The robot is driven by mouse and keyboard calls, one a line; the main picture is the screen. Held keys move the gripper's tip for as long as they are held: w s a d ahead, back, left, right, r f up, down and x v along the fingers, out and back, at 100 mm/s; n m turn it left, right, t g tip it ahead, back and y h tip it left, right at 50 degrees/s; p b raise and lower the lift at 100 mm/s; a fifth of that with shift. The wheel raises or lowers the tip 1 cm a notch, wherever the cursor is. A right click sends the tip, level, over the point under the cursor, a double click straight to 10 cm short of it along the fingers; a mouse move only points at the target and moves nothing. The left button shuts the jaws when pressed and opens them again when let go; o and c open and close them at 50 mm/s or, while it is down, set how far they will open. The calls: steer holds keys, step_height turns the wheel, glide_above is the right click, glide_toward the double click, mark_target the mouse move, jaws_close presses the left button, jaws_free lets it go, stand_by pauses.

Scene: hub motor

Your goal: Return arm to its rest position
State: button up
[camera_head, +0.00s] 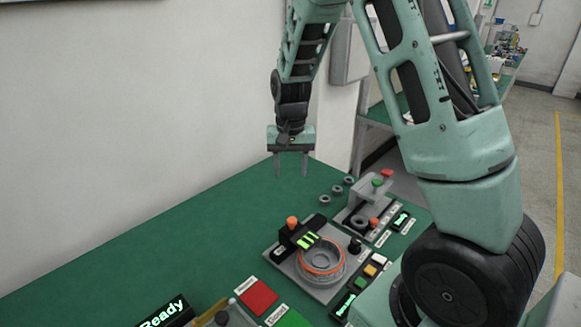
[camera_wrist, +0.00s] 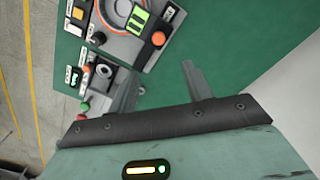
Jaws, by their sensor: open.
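My gripper (camera_head: 291,167) hangs above the back of the green table, fingers pointing down. It is open and empty, with a clear gap between the two fingers. In the wrist view the fingers of my gripper (camera_wrist: 158,85) show spread apart over bare table top. A hub motor station (camera_head: 318,262) with a round grey ring and an orange band stands on the table, below and right of the gripper. It also shows at the top of the wrist view (camera_wrist: 125,25). My gripper touches nothing that I can see.
The green table (camera_head: 180,240) is bare on the left. A grey fixture (camera_head: 355,208) with red and green knobs stands right of the gripper, beside several small rings (camera_head: 337,190). Red and green pads (camera_head: 258,297) and a Ready display (camera_head: 165,312) lie in front. A white wall (camera_head: 120,110) rises behind.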

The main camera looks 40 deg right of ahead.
stand_by(0.3)
steer(key=s+a+r+n+b, duration=0.1)
steer(key=s+a+n, duration=0.15)
steer(key=a, duration=0.45)
steer(key=s+a+r+n+y+b, duration=0.1)
steer(key=s+a+n, duration=0.1)
steer(key=s+a, duration=0.3)
steer(key=s+a+n+b, duration=0.1)
steer(key=s+a+n, duration=0.15)
steer(key=a, duration=0.55)
steer(key=s+a+n, duration=0.3)
steer(key=s+n, duration=0.1)
steer(key=s, duration=0.4)
steer(key=s+a+n+b, duration=0.1)
steer(key=s+a+n, duration=0.3)
steer(key=s, duration=0.4)
